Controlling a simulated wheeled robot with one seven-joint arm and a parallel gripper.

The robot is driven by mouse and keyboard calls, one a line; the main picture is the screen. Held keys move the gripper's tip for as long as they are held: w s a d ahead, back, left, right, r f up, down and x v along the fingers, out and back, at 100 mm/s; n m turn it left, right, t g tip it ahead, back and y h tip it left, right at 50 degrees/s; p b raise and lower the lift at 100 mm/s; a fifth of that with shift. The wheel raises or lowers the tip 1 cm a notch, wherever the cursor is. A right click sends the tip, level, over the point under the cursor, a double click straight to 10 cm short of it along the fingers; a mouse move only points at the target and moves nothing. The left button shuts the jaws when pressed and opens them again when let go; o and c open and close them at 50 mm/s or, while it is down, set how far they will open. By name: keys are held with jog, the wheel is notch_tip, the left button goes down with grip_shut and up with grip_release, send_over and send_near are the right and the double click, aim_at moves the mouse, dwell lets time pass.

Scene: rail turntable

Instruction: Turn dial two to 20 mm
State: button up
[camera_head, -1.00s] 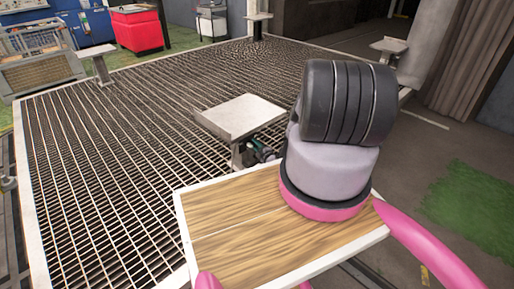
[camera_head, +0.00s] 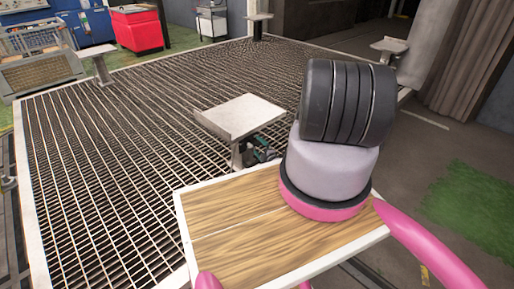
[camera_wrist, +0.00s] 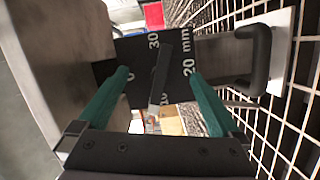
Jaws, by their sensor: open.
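In the wrist view a black dial plate (camera_wrist: 135,52) carries white marks 30, 20 mm, 10 and a partly hidden 0. A dark bar-shaped pointer (camera_wrist: 162,70) with a paler lower end crosses its face; the exact mark it points at is unclear. My gripper (camera_wrist: 158,76) is open, with one green finger on each side of the pointer and a gap to both. In the head view my gripper (camera_head: 262,153) shows partly, low beside the post under a tilted metal plate (camera_head: 245,115); the dial face is hidden there.
A dark handle (camera_wrist: 262,58) sits right of the dial on a pale bracket. A grey metal surface (camera_wrist: 65,50) is close on the left. Grating (camera_head: 110,170) spreads around the stand. Other plates on posts (camera_head: 98,52) stand at the grating's edges.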

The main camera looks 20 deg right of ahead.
jog(key=s+d, duration=0.2)
jog(key=s, duration=0.4)
dwell(0.4)
jog(key=shift+m+g, duration=0.3)
jog(key=shift+m, duration=0.3)
jog(key=shift+w+a, duration=0.5)
jog(key=shift+w, duration=0.9)
jog(key=shift+w+a, duration=0.5)
jog(key=shift+w, duration=0.95)
jog(key=shift+w+a, duration=0.5)
jog(key=shift+w, duration=0.9)
grip_shut()
